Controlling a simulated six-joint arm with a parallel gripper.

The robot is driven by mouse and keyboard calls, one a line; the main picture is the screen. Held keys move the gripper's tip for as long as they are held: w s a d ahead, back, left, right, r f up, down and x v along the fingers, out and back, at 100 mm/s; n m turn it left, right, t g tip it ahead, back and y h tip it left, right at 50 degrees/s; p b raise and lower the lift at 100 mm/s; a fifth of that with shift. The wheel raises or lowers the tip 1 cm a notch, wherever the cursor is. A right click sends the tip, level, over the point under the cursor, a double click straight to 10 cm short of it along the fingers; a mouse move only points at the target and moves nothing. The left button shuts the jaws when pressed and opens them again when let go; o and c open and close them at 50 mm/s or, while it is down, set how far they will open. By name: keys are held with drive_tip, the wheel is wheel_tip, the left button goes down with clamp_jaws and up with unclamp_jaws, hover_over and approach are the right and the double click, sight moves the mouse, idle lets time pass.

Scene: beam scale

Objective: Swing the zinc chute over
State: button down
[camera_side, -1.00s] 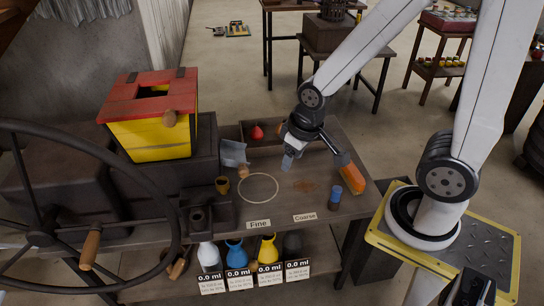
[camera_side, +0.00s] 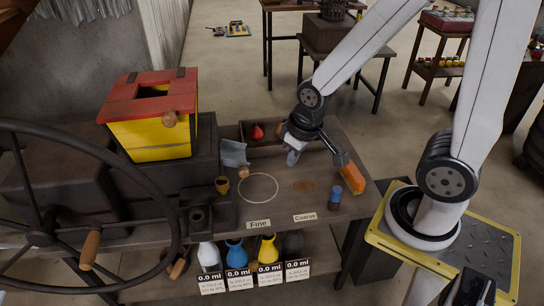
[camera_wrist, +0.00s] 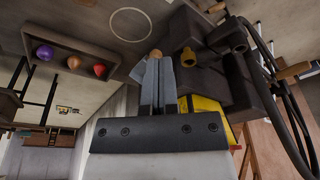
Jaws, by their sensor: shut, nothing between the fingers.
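The zinc chute (camera_side: 233,153) is a bluish-grey sheet-metal piece beside the yellow hopper, at the left back of the bench. A round wooden knob (camera_side: 243,172) sits just below its lower end. My gripper (camera_side: 291,158) is shut and empty. It hangs above the bench to the right of the chute, apart from it. In the wrist view the shut fingers (camera_wrist: 157,72) cover part of the chute (camera_wrist: 137,71), and the knob (camera_wrist: 156,53) shows just beyond their tips.
A yellow hopper with a red top (camera_side: 155,125) stands at left, behind a large handwheel (camera_side: 42,238). A small brass cup (camera_side: 222,185) stands near the chute. A tray with coloured balls (camera_wrist: 70,57) lies at the back. The ringed bench area (camera_side: 258,200) is clear.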

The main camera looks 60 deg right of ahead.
sight(234, 161)
drive_tip(key=w+d+f+m+t+y, duration=0.2)
drive_tip(key=w+d+f+m+y, duration=0.1)
drive_tip(key=f+m, duration=0.4)
drive_tip(key=w+d+f+m+t+y, duration=0.3)
drive_tip(key=f+m, duration=0.4)
drive_tip(key=m, duration=0.4)
drive_tip(key=w+d+f+m+t+y, duration=0.2)
drive_tip(key=w+d+f+m+y, duration=0.2)
drive_tip(key=f+m, duration=0.3)
drive_tip(key=shift+w+m+t, duration=0.4)
drive_tip(key=shift+w+m, duration=0.5)
drive_tip(key=x, duration=1)
drive_tip(key=shift+s+a, duration=0.1)
drive_tip(key=shift+r, duration=0.35)
drive_tip(key=shift+s+d+r, duration=0.15)
drive_tip(key=shift+r, duration=0.4)
drive_tip(key=shift+s+d+r, duration=0.15)
drive_tip(key=shift+d+r, duration=0.05)
drive_tip(key=shift+r, duration=0.3)
drive_tip(key=shift+s+d+r, duration=0.15)
drive_tip(key=shift+s+r, duration=0.05)
drive_tip(key=shift+r, duration=0.35)
